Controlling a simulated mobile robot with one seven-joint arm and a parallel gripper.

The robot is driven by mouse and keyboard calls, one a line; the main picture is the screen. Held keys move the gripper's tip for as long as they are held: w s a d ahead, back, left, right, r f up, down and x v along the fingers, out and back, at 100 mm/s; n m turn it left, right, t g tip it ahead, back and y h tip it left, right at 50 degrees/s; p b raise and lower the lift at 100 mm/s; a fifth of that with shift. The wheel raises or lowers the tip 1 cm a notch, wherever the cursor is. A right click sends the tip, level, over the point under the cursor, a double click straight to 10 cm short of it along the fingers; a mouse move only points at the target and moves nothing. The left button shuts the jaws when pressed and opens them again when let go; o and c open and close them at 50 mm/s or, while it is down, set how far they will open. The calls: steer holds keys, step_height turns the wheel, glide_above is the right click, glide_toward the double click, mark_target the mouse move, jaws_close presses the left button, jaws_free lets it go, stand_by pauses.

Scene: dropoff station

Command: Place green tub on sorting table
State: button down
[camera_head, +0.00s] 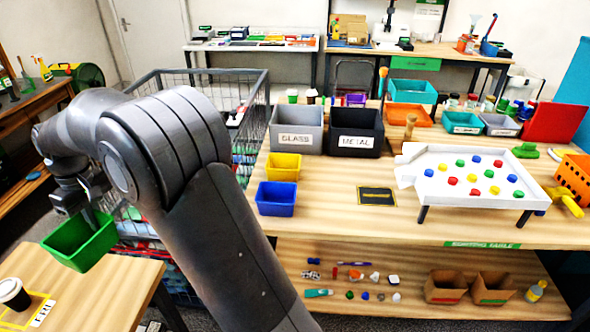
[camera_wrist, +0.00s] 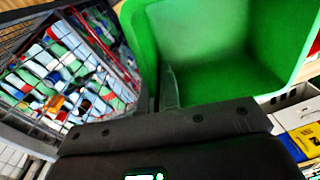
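The green tub (camera_head: 82,246) hangs tilted at the lower left in the head view, over the back edge of a small wooden table. My gripper (camera_head: 90,214) is shut on its rim. In the wrist view the green tub (camera_wrist: 222,60) fills the upper middle, looks empty, and one finger (camera_wrist: 170,88) shows inside its wall; the other finger is hidden. The sorting table (camera_head: 335,222) is the wooden table at centre and right, with a green label on its front edge. The tub is left of it and apart from it.
A yellow tub (camera_head: 283,167) and a blue tub (camera_head: 276,198) stand at the sorting table's left. A dark mat (camera_head: 377,196) lies beside a white tray (camera_head: 470,175). Grey and black bins stand behind. A wire cage (camera_head: 255,120) adjoins the left side. A cup (camera_head: 14,294) stands on the small table.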

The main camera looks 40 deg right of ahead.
steer(key=w+d+n, duration=0.2)
steer(key=d+n, duration=0.8)
steer(key=d, duration=2.4)
steer(key=s+d+n, duration=0.4)
steer(key=s+d, duration=0.2)
steer(key=d, duration=0.5)
steer(key=s+d+n+h, duration=0.1)
steer(key=s+d+n, duration=0.2)
steer(key=s+d, duration=0.55)
steer(key=s+d+n, duration=0.4)
steer(key=s+d, duration=0.1)
steer(key=d, duration=0.7)
steer(key=f, duration=0.4)
steer(key=shift+w+f, duration=0.25)
steer(key=shift+f, duration=0.15)
glide_above(313, 188)
steer(key=f, duration=0.7)
steer(key=shift+w+a, duration=0.1)
steer(key=shift+w, duration=0.1)
steer(key=shift+f, duration=1.95)
steer(key=shift+f, duration=0.1)
